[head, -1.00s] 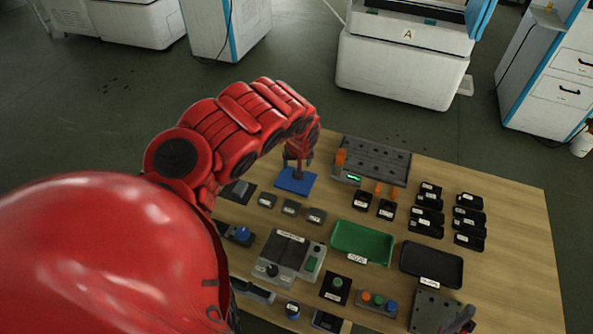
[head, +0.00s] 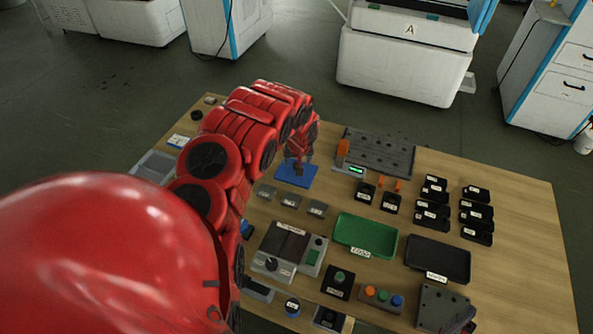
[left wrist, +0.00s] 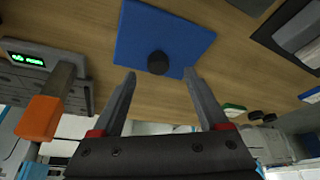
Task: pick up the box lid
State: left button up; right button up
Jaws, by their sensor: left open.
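The box lid (head: 297,174) looks like a flat blue square with a dark round knob, lying on the wooden table. In the left wrist view the blue lid (left wrist: 185,35) is at the top centre, with its black knob (left wrist: 158,62) facing me. My left gripper (left wrist: 160,75) is open, its two grey fingers apart on either side of the knob in the picture and holding nothing. In the head view the left gripper (head: 299,155) hangs just above the lid and hides part of it. I cannot tell whether the fingers reach knob height.
A grey slotted fixture with a green display (head: 356,170) and an orange post stands right of the lid. Small grey blocks (head: 290,201) lie in front. A green tray (head: 366,236), a black tray (head: 438,260) and several small black bins (head: 432,215) stand further right.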

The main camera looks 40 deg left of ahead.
pick_arm(q)
jog(key=shift+w+f, duration=0.15)
jog(key=shift+f, duration=0.35)
jog(key=shift+p+x, duration=0.55)
jog(key=shift+x, duration=1.15)
jog(key=shift+r, duration=0.1)
grip_shut()
